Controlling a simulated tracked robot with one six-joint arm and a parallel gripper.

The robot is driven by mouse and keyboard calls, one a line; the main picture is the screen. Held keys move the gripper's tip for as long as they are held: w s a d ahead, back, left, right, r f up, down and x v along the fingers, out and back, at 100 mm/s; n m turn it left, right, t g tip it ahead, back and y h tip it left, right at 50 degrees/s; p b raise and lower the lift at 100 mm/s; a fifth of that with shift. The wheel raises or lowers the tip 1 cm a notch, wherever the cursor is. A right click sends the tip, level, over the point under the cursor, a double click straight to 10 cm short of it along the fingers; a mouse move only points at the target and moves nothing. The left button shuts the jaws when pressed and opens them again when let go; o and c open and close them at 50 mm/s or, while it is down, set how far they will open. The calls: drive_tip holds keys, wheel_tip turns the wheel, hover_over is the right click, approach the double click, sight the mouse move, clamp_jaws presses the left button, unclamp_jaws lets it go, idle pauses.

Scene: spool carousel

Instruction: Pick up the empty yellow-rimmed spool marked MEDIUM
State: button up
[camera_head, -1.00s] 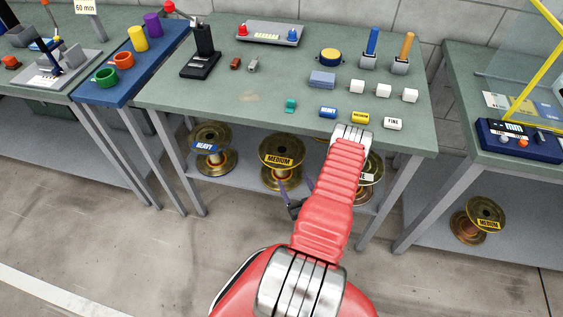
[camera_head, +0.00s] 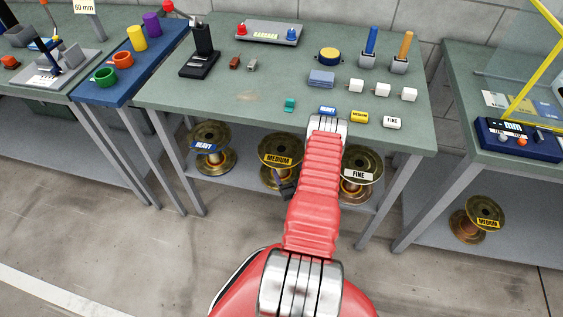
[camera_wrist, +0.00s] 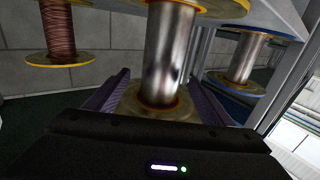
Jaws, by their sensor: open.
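The MEDIUM spool (camera_head: 281,146) stands on the lower shelf of the middle bench, with a yellow label on its upper rim. My gripper (camera_head: 288,186) is at its right front, mostly hidden by my red arm. My open gripper (camera_wrist: 160,78) has one purple finger on each side of this spool. I cannot tell whether the fingers touch it.
The HEAVY spool (camera_head: 212,137) stands to the left and the FINE spool (camera_head: 361,159) to the right on the same shelf. Another MEDIUM spool (camera_head: 470,228), copper-wound, sits under the right bench. The benchtop (camera_head: 220,100) is above my gripper, and bench legs flank the shelf.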

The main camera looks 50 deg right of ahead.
sight(282, 151)
drive_tip(key=shift+w, duration=0.1)
drive_tip(key=x, duration=0.5)
drive_tip(key=shift+c, duration=0.5)
drive_tip(key=shift+a, duration=0.1)
drive_tip(key=c, duration=1.8)
drive_tip(key=shift+w+r, duration=0.1)
clamp_jaws()
